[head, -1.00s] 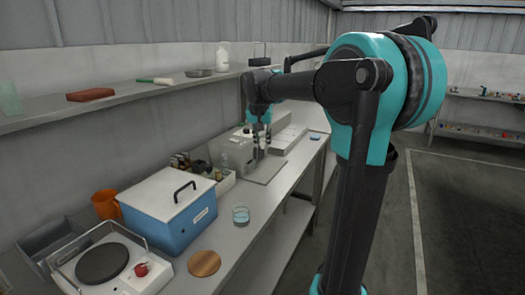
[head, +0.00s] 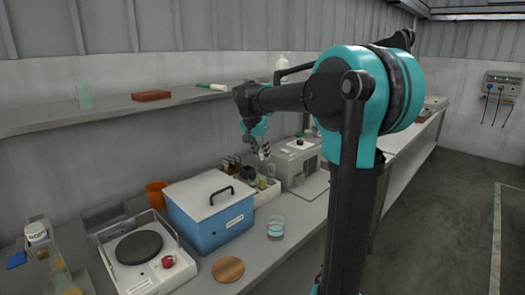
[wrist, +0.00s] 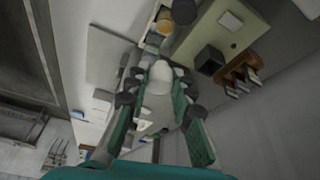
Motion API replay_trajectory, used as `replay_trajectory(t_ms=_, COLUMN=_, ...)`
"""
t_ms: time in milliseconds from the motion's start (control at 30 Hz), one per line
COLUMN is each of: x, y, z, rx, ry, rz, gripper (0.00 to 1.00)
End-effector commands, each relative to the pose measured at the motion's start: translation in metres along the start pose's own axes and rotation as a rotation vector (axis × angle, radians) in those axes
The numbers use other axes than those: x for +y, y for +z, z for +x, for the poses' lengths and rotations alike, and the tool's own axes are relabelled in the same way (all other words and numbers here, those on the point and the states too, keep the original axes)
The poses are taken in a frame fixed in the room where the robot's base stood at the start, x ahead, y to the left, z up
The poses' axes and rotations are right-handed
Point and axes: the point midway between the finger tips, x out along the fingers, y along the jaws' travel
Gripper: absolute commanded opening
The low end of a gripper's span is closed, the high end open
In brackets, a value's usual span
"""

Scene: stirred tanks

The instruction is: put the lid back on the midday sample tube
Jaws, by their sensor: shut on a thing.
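My gripper (head: 264,154) hangs above the bench near a pale tray (head: 268,193) of small jars, behind the right end of the blue box. In the wrist view my gripper (wrist: 160,100) is shut on a small whitish rounded thing (wrist: 161,72) between its fingers. I cannot tell whether it is the lid or another part. I cannot make out the midday sample tube for certain. In the wrist view a yellowish jar (wrist: 183,11) shows at the top edge, apart from the gripper.
A blue box (head: 205,222) with a white lid and black handle stands left of the gripper. A white machine (head: 300,160) with a black knob stands right of it. A glass dish (head: 275,229) and round wooden board (head: 228,268) lie in front. A shelf (head: 120,108) runs above.

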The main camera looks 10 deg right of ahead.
Motion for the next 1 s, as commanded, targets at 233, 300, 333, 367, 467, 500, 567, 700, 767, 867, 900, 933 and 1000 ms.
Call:
replay_trajectory(t_ms=233, x=0.0, y=0.009, z=0.021, rx=0.0, ry=0.0, rz=-0.001, gripper=0.12)
replay_trajectory(t_ms=300, x=0.0, y=0.011, z=0.027, rx=0.0, ry=0.0, rz=-0.001, gripper=0.12)
replay_trajectory(t_ms=333, x=0.0, y=0.012, z=0.029, rx=0.0, ry=0.0, rz=-0.001, gripper=0.12)
replay_trajectory(t_ms=367, x=0.0, y=0.013, z=0.032, rx=0.0, ry=-0.001, rz=-0.001, gripper=0.12)
replay_trajectory(t_ms=467, x=0.0, y=0.015, z=0.038, rx=0.0, ry=-0.001, rz=-0.001, gripper=0.12)
replay_trajectory(t_ms=500, x=0.0, y=0.016, z=0.04, rx=0.0, ry=-0.001, rz=-0.001, gripper=0.12)
replay_trajectory(t_ms=567, x=0.0, y=0.018, z=0.043, rx=0.0, ry=-0.001, rz=-0.001, gripper=0.12)
replay_trajectory(t_ms=700, x=0.0, y=0.019, z=0.047, rx=0.0, ry=-0.001, rz=-0.001, gripper=0.12)
replay_trajectory(t_ms=767, x=0.0, y=0.02, z=0.047, rx=0.0, ry=-0.001, rz=-0.001, gripper=0.12)
replay_trajectory(t_ms=867, x=0.0, y=0.02, z=0.048, rx=0.0, ry=-0.001, rz=-0.001, gripper=0.12)
replay_trajectory(t_ms=900, x=0.0, y=0.02, z=0.048, rx=0.0, ry=-0.001, rz=-0.001, gripper=0.12)
replay_trajectory(t_ms=933, x=0.0, y=0.02, z=0.048, rx=0.0, ry=-0.001, rz=-0.001, gripper=0.12)
replay_trajectory(t_ms=1000, x=0.0, y=0.02, z=0.048, rx=0.0, ry=-0.001, rz=-0.001, gripper=0.12)
